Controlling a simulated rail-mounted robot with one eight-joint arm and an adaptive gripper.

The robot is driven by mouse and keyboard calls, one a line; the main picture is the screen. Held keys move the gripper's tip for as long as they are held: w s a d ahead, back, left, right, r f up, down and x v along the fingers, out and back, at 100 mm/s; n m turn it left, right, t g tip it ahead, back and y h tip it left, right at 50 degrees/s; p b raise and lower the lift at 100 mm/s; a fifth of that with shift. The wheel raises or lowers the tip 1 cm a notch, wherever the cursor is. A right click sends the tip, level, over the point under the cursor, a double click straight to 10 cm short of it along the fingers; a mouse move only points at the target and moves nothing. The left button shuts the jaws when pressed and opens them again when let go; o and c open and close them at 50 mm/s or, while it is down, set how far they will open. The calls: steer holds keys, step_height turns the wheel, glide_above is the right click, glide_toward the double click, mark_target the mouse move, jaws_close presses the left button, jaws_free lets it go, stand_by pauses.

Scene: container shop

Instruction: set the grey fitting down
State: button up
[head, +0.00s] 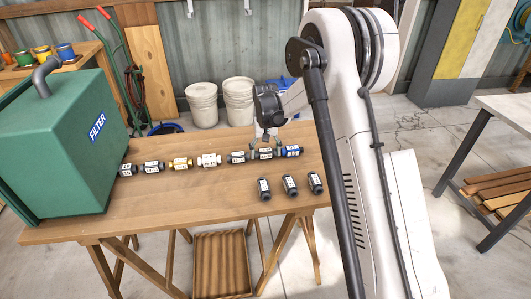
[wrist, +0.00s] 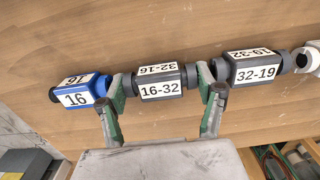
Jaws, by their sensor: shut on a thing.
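The grey fitting (wrist: 160,84) is a dark grey block with round ends and white labels reading 16-32 and 32-16. My gripper (wrist: 160,95) is shut on it, with one green-and-grey finger at each end. In the head view the fitting (head: 264,154) is in the row on the wooden table, between a blue fitting (head: 290,151) and another grey fitting (head: 237,157), with my gripper (head: 265,142) over it. I cannot tell whether it touches the table.
The row continues left with a white fitting (head: 209,160), a yellow fitting (head: 180,164) and more grey ones. Three grey fittings (head: 290,186) stand apart nearer the front. A green FILTER box (head: 60,140) fills the table's left end. The front middle of the table is bare.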

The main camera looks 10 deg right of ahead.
steer(key=shift+f, duration=0.15)
steer(key=o, duration=0.8)
steer(key=shift+o, duration=0.2)
